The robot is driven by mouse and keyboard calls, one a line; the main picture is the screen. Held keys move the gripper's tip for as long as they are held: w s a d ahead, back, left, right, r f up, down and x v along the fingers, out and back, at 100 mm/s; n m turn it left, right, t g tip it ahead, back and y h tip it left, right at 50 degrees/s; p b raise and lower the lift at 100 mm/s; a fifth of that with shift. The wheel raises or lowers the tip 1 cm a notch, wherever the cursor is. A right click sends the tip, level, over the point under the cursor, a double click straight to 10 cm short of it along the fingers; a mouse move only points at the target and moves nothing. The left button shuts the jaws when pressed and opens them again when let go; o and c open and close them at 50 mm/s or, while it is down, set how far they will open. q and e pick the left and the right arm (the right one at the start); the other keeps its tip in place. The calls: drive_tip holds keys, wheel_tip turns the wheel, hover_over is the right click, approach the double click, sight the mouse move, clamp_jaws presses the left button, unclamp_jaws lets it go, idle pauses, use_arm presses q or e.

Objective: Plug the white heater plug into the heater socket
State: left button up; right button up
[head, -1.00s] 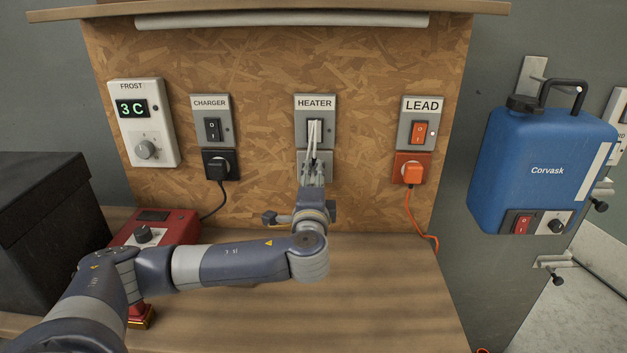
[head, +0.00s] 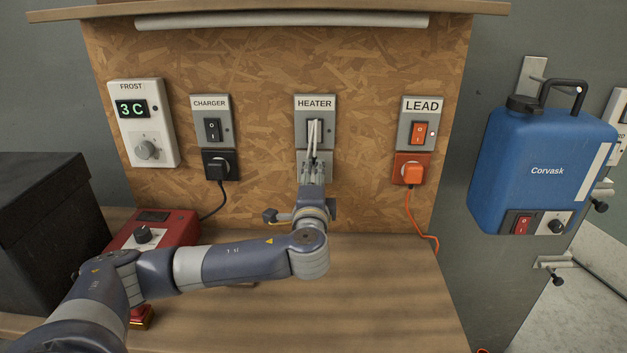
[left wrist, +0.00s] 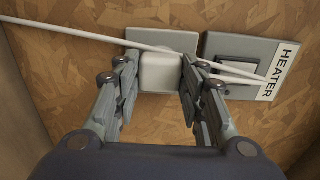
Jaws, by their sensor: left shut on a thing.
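The white heater plug (left wrist: 160,72) is between the fingers of my left gripper (left wrist: 150,72), which is shut on it. In the left wrist view, the plug overlaps the grey heater socket plate (left wrist: 152,34). I cannot tell whether it is fully seated. In the head view, my left gripper (head: 313,170) is at the heater socket (head: 329,165), below the HEATER switch (head: 315,104), and its fingers hide the plug. A white cord (left wrist: 100,36) crosses the fingers and passes over the switch plate. My right gripper is not in view.
The charger plug (head: 220,165) and orange lead plug (head: 413,174) sit in sockets on either side. A red box (head: 160,232) stands on the bench at left. A blue container (head: 535,165) hangs at right. The bench (head: 390,285) is clear at right.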

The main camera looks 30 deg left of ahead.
use_arm(q)
drive_tip(key=shift+w, duration=0.1)
drive_tip(key=o, duration=1.1)
drive_tip(key=shift+a, duration=0.1)
drive_tip(key=shift+c, duration=0.2)
drive_tip(key=v, duration=1.2)
